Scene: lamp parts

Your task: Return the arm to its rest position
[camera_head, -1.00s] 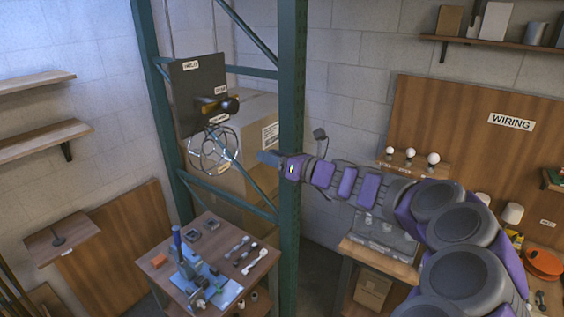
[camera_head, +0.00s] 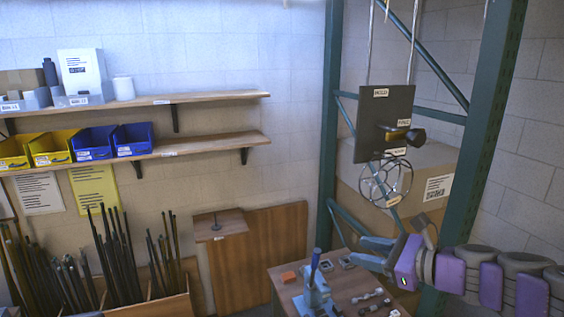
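My arm with purple and grey links reaches in from the lower right. My gripper (camera_head: 373,252) is at its left end, above the back right of the small wooden table (camera_head: 284,271). Its two grey fingers look spread apart, with nothing visible between them. The gripper is below the round wire cage (camera_head: 386,181) and the dark hanging panel (camera_head: 377,150), apart from both in the picture.
Green rack posts (camera_head: 483,130) stand beside my arm, with a cardboard box (camera_head: 430,168) behind. A blue tool stand (camera_head: 316,291) and small parts are on the table. Wall shelves (camera_head: 205,146) with bins and upright dark rods (camera_head: 120,255) are at left.

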